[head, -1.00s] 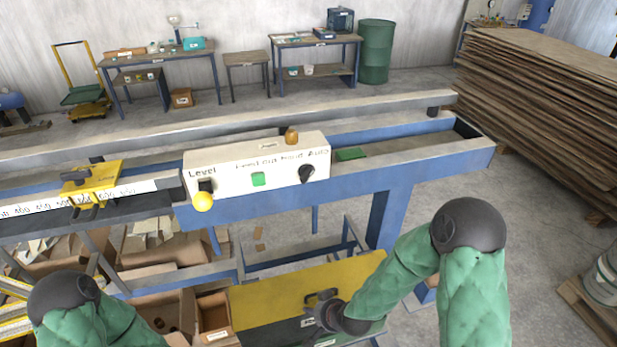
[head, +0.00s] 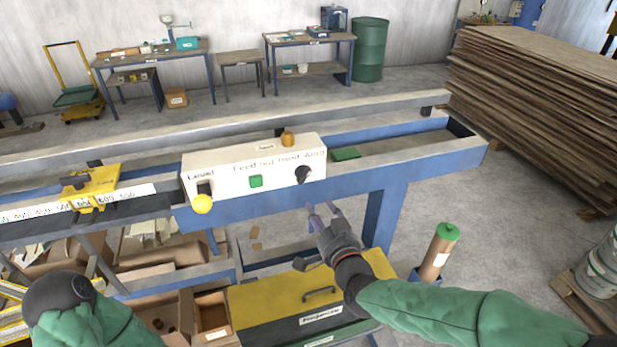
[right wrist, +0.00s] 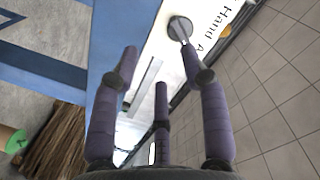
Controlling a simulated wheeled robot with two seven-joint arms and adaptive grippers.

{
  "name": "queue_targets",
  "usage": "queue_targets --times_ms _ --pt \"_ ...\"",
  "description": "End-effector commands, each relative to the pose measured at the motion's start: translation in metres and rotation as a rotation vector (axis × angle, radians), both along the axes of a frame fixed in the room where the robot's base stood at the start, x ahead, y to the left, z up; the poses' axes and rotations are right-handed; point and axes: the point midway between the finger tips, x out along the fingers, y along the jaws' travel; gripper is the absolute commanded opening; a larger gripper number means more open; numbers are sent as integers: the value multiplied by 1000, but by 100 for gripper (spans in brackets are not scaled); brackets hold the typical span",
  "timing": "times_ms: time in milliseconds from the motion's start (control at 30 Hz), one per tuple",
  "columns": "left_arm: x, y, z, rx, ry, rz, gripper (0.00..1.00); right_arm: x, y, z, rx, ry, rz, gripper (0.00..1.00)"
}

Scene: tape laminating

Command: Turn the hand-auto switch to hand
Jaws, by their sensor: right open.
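The white control box (head: 228,172) sits on the blue frame. Its black hand-auto knob (head: 302,175) is at the right end under the printed "Hand" and "Auto". My right gripper (head: 322,208) is open and empty, with its fingers pointing up just below and right of the knob. In the right wrist view the knob (right wrist: 180,27) shows beyond the tip of one finger of the open gripper (right wrist: 157,65); I cannot tell whether they touch. The knob's exact pointing direction is unclear. My left gripper is out of view; only part of its arm shows at lower left.
The box also carries a green button (head: 256,181), a black switch at "Level" with a yellow ball (head: 202,204), and an amber knob (head: 288,138) on top. A yellow-topped cabinet (head: 275,300) and a cardboard tube (head: 436,255) stand below. Stacked boards (head: 535,110) are at right.

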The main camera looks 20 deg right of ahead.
Motion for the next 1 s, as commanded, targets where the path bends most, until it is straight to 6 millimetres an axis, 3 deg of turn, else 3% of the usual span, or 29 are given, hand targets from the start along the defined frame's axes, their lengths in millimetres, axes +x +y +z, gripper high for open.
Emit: queue_targets --times_ms 133,367,1000 --pt "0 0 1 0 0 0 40 -4 -2 22 14 -60 -12 45" --pt "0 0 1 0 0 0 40 5 -2 28 19 -75 -15 45" --pt "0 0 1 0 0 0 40 92 1 27 18 -74 -14 45"
